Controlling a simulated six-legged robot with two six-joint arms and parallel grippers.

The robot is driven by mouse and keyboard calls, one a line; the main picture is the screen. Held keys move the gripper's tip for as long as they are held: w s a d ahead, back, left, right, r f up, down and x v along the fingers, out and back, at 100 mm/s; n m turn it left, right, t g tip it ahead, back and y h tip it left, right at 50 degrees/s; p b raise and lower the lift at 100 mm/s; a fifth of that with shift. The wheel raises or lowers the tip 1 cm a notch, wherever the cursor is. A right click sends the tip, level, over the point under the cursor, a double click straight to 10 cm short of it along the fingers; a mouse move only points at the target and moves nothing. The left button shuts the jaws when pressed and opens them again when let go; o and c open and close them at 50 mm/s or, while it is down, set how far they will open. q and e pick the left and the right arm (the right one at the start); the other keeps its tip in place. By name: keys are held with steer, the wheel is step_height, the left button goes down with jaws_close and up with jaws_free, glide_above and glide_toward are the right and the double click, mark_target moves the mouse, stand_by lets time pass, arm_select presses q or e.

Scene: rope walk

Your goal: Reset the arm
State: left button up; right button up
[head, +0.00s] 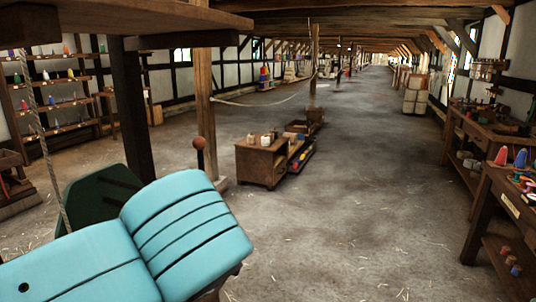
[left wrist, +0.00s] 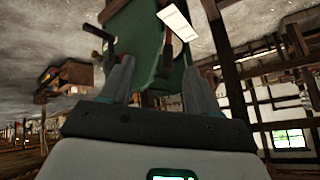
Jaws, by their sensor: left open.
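In the left wrist view the two grey fingers of my left gripper (left wrist: 157,63) stand apart with nothing between their tips. A dark green body with a white plate shows beyond them; I cannot tell how far away it is. In the head view a thick turquoise link of my left arm fills the lower left corner. The left gripper's fingers are not seen there. My right arm and gripper are in neither view.
A wooden post (head: 204,100) and a low wooden cabinet (head: 258,165) stand ahead. A rope (head: 262,103) sags from the post. A workbench (head: 480,205) runs along the right. Shelves (head: 52,100) line the left wall. The floor (head: 365,200) is open at centre right.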

arm_select(q)
steer(key=w+d+f+m+g+h+p, duration=0.1)
steer(key=d+f+m+g+h, duration=0.1)
steer(key=f, duration=0.8)
steer(key=w+d+f+m+g+h, duration=0.1)
steer(key=w+d+f+m, duration=0.1)
steer(key=f, duration=0.8)
steer(key=w+d+f+m+g+h+p, duration=0.1)
steer(key=d+f+m+g+h, duration=0.1)
steer(key=f, duration=0.8)
steer(key=s+a+f+n+h+p, duration=0.1)
steer(key=s+a+f+n+h, duration=0.1)
steer(key=s+f, duration=0.5)
steer(key=s+a+f+n+h+p, duration=0.1)
steer(key=s+f, duration=0.6)
steer(key=f, duration=0.7)
steer(key=shift+a+n+h, duration=0.45)
steer(key=shift+n+h, duration=0.05)
steer(key=shift+h, duration=0.1)
